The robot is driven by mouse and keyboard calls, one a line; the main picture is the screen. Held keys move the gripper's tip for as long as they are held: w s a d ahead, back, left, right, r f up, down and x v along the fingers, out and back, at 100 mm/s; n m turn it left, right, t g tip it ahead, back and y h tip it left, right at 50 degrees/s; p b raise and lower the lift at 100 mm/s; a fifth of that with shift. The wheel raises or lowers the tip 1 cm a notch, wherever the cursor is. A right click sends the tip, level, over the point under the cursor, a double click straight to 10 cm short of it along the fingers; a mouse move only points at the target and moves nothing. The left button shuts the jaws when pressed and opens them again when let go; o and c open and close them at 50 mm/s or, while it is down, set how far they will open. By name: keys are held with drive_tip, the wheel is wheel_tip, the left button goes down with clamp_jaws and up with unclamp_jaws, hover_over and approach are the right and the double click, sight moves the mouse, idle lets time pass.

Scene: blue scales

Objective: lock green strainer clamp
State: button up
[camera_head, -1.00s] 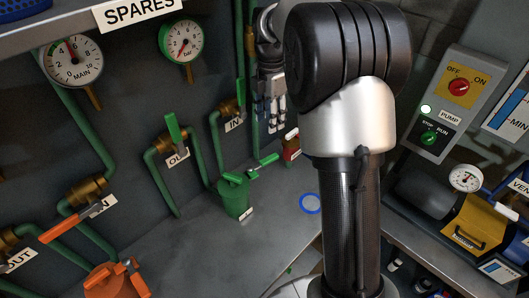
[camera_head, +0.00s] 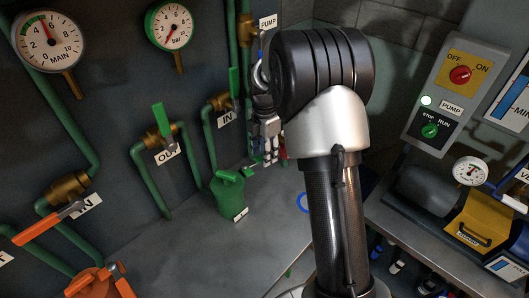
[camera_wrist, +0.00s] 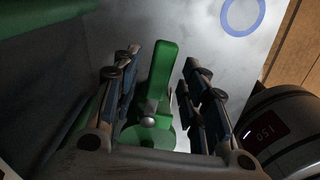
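The green strainer (camera_head: 229,198) stands on the grey bench top in the head view, upright. Its green clamp lever (camera_head: 250,171) sticks out to the right, partly hidden near my gripper. In the wrist view the lever (camera_wrist: 162,75) lies between my fingers, with a round metal knob at its base and the green body (camera_wrist: 150,137) below. My gripper (camera_head: 269,156) is above and to the right of the strainer, pointing down. In the wrist view my gripper (camera_wrist: 164,90) is open, its fingers apart on both sides of the lever, with gaps showing.
Green pipes with the OUT valve (camera_head: 160,134) and IN valve (camera_head: 221,103) run behind the strainer. A blue ring (camera_head: 302,202) lies on the bench, partly behind my arm. An orange strainer (camera_head: 98,283) stands front left. A pump panel (camera_head: 447,95) is at right.

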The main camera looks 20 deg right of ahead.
clamp_jaws()
idle(0.5)
